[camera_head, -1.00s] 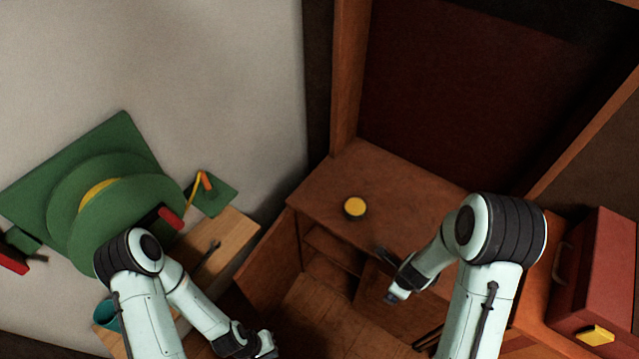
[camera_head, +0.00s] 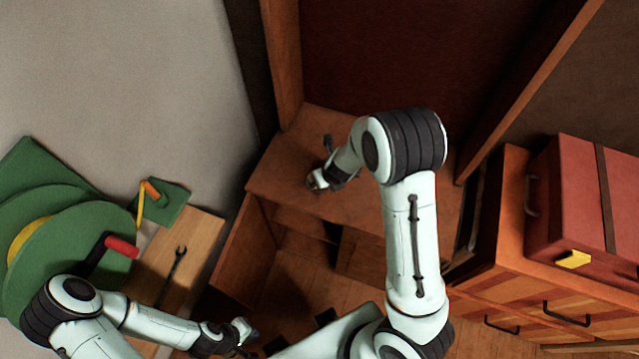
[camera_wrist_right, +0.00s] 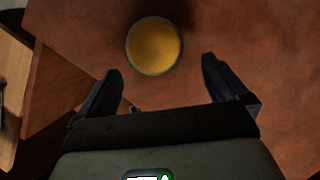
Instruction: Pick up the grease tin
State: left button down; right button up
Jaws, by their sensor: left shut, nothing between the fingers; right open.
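The grease tin (camera_wrist_right: 155,45), round with a yellow top and a thin pale rim, sits on the brown wooden cabinet top in the right wrist view. My right gripper (camera_wrist_right: 162,68) is open, with one finger toward each side of the tin's near edge. The tin lies just beyond the fingertips, and nothing is between them. In the head view my right gripper (camera_head: 320,170) is over the cabinet top and hides most or all of the tin. My left gripper (camera_head: 246,338) is shut and empty, low in the head view, away from the tin.
The wooden cabinet top (camera_head: 275,170) is mostly clear, with open shelves below. A dark panel (camera_head: 400,60) rises behind it. A red case (camera_head: 590,210) stands on drawers at right. At left are a green round machine (camera_head: 60,230) and a wrench (camera_head: 177,262) on a wooden board.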

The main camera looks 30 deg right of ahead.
jog(key=shift+w+f, duration=0.25)
jog(key=x, duration=0.2)
jog(key=b+x, duration=0.1)
jog(key=x, duration=0.2)
jog(key=shift+w+a+r, duration=0.15)
jog(key=shift+w+a, duration=0.1)
jog(key=shift+w, duration=0.1)
jog(key=shift+c, duration=0.3)
jog(key=shift+r, duration=0.1)
jog(key=c, duration=1.2)
jog(key=shift+r, duration=0.15)
